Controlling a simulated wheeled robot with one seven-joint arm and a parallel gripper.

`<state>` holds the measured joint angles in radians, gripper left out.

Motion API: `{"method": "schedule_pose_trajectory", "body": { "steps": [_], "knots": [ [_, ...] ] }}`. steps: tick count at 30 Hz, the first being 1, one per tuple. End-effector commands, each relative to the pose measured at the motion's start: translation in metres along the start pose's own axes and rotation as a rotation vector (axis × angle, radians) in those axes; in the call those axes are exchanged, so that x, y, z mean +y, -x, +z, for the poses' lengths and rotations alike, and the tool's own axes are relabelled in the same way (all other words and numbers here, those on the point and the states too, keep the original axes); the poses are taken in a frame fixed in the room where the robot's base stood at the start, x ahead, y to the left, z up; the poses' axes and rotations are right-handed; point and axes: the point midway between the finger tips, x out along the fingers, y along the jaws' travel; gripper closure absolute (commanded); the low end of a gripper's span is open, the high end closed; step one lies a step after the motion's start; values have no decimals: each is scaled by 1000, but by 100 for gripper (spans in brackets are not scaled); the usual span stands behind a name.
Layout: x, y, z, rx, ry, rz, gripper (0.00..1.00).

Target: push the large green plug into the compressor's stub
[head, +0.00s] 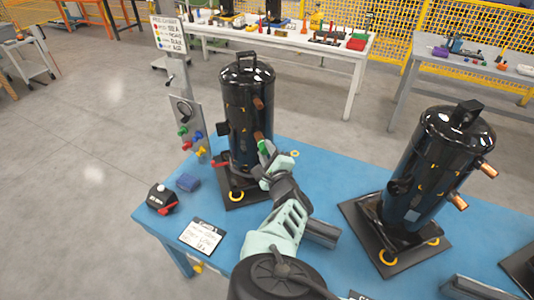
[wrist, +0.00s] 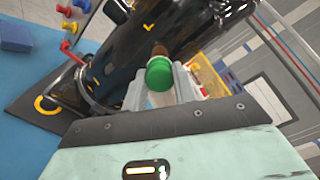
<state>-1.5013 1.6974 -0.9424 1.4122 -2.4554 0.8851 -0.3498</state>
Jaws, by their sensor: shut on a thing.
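The large green plug (head: 263,147) is held at the tip of my gripper (head: 268,158), against the right side of the left black compressor (head: 240,120). In the wrist view the green plug (wrist: 160,76) sits between the two grey fingers of my gripper (wrist: 160,88). The copper stub (wrist: 159,51) shows directly behind the plug, roughly in line with it. In the head view the lower stub (head: 258,136) is right by the plug. I cannot tell how far the plug is in the stub. An upper copper stub (head: 258,103) stands open above.
A second black compressor (head: 430,170) stands to the right on the blue table (head: 320,180). A board (head: 188,115) with coloured plugs is at the left. A black box with a red part (head: 161,198), a blue block (head: 188,182) and a label card (head: 202,236) lie at front left.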

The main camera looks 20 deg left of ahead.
Motion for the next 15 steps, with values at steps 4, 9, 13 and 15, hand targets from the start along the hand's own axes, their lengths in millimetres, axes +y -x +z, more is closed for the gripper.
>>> {"method": "schedule_pose_trajectory", "body": {
  "steps": [4, 9, 13, 15],
  "knots": [
    [0, -2, 0, 0, 0, 0, 100],
    [0, -5, 0, 0, 0, 0, 100],
    [0, -7, 0, -1, 0, 0, 100],
    [0, -8, 0, -1, 0, 0, 100]
  ]
}}
